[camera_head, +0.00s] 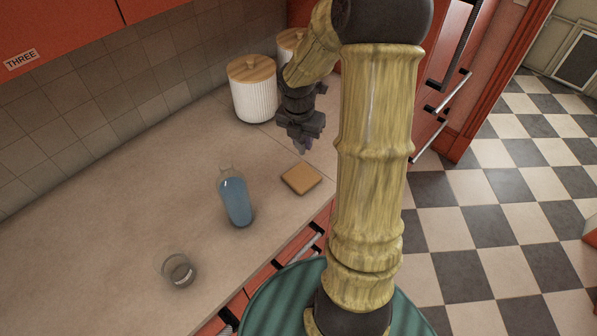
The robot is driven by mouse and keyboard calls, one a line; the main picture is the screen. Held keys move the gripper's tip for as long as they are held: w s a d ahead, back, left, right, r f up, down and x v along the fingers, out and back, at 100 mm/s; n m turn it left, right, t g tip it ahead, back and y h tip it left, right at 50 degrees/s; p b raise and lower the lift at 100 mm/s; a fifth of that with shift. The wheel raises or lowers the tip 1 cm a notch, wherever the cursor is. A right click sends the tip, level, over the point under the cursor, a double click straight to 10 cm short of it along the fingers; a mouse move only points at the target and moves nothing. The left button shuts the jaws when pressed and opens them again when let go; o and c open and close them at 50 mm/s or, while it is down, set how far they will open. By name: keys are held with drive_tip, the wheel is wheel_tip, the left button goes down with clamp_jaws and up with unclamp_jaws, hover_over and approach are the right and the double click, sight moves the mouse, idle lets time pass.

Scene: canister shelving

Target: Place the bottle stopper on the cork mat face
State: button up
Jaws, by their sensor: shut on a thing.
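The cork mat (301,178) is a small tan square lying on the counter, right of the bottle (236,202). The bottle is clear glass with blue liquid and stands upright; its neck looks open. My gripper (302,146) points down above the counter, a little behind and above the mat in the picture. It is shut on a small, pale purplish thing at its fingertips, likely the bottle stopper (304,148). The thing appears apart from the mat. Its shape is too small to make out.
A clear glass (178,270) stands on the counter at the front left. A white ribbed canister (252,92) with a wooden lid stands behind my gripper, with a second canister (291,42) beyond it. The counter (130,200) is clear on the left.

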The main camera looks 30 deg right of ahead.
sight(302, 153)
drive_tip(key=shift+f, duration=3.15)
drive_tip(key=shift+f+b, duration=0.3)
drive_tip(key=shift+f, duration=1.55)
drive_tip(key=shift+f, duration=0.15)
drive_tip(key=o, duration=1)
